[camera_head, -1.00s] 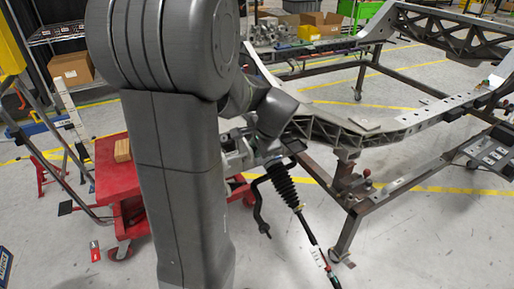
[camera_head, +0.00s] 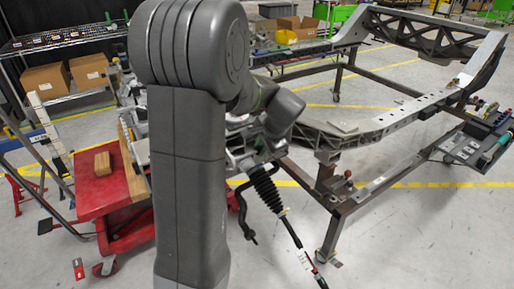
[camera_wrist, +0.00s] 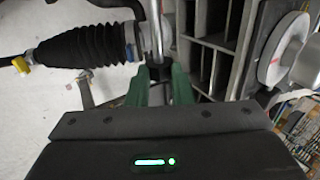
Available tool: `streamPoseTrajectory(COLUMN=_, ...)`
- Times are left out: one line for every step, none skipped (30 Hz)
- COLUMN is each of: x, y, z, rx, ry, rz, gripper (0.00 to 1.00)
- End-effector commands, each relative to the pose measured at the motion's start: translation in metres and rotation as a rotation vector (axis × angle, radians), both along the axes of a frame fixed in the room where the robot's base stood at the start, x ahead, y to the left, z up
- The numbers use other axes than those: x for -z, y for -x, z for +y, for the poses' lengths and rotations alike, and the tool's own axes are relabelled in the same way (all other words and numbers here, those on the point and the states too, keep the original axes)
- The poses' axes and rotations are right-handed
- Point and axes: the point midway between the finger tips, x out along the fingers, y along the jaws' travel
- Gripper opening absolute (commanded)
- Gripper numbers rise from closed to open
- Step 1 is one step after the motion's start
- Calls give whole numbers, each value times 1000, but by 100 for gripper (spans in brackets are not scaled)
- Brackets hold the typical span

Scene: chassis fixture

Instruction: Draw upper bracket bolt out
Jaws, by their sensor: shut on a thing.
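My gripper (camera_wrist: 160,78) has green fingers, which are closed around a bright metal shank (camera_wrist: 155,35). The shank looks like the upper bracket bolt; its gripped end is hidden between the fingers. It runs up the wrist view beside a metal ring at the end of a black ribbed boot (camera_wrist: 85,46). I cannot tell how much of the bolt is inside the bracket. In the head view, the boot (camera_head: 265,187) and its rod hang at the near corner of the chassis frame (camera_head: 385,122). My arm hides most of the gripper there.
A red cart (camera_head: 112,200) with a wooden block (camera_head: 95,162) stands left of my arm. A tray of parts (camera_head: 478,143) sits at the right.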

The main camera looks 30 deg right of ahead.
Motion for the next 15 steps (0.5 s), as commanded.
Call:
streamPoseTrajectory(x=-1, y=-1, z=-2, rx=2, ry=8, rz=-4, gripper=0)
streamPoseTrajectory(x=-1, y=-1, z=-2, rx=2, ry=8, rz=-4, gripper=0)
streamPoseTrajectory(x=-2, y=-1, z=-3, rx=3, ry=9, rz=-4, gripper=0)
streamPoseTrajectory(x=-2, y=-1, z=-3, rx=3, ry=9, rz=-4, gripper=22)
streamPoseTrajectory(x=-2, y=-1, z=-3, rx=2, ry=9, rz=-4, gripper=28)
streamPoseTrajectory(x=-2, y=-1, z=-3, rx=2, ry=9, rz=-4, gripper=36)
streamPoseTrajectory(x=-2, y=0, z=-2, rx=2, ry=8, rz=-4, gripper=42)
streamPoseTrajectory(x=-1, y=0, z=-2, rx=2, ry=8, rz=-3, gripper=42)
streamPoseTrajectory(x=-1, y=0, z=-2, rx=2, ry=7, rz=-3, gripper=42)
streamPoseTrajectory(x=-1, y=0, z=-2, rx=2, ry=7, rz=-3, gripper=42)
streamPoseTrajectory(x=-1, y=0, z=-2, rx=2, ry=7, rz=-3, gripper=42)
streamPoseTrajectory(x=-1, y=0, z=-2, rx=1, ry=6, rz=-2, gripper=42)
streamPoseTrajectory(x=-1, y=0, z=-2, rx=1, ry=6, rz=-2, gripper=42)
streamPoseTrajectory(x=-1, y=0, z=-1, rx=1, ry=6, rz=-2, gripper=42)
streamPoseTrajectory(x=-1, y=0, z=-1, rx=1, ry=6, rz=-2, gripper=42)
